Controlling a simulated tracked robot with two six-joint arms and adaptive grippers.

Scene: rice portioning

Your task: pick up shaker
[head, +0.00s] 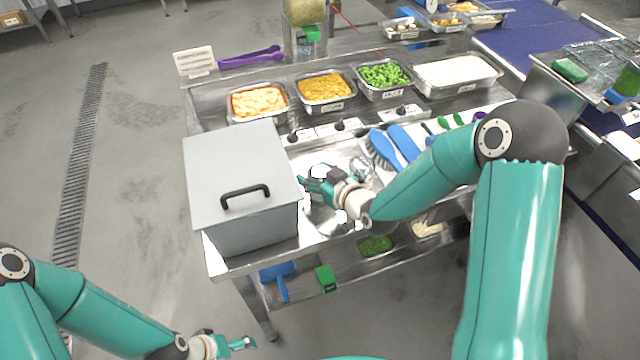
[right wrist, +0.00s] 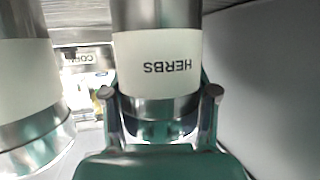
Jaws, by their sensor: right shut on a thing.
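A metal shaker with a white label reading HERBS (right wrist: 157,62) fills the middle of the right wrist view, its label upside down there. My right gripper (right wrist: 160,95) has a finger on each side of it and is shut on it. In the head view the right gripper (head: 313,186) is at the table just right of the grey lidded box, and the shaker is mostly hidden by it. My left gripper (head: 240,343) is low at the bottom left, away from the table; its finger gap is too small to judge.
A second metal shaker (right wrist: 28,85) stands close to the left in the wrist view. The grey box (head: 235,165) is close beside the right gripper. Food trays (head: 325,88) line the back; blue brushes (head: 403,143) lie to the right.

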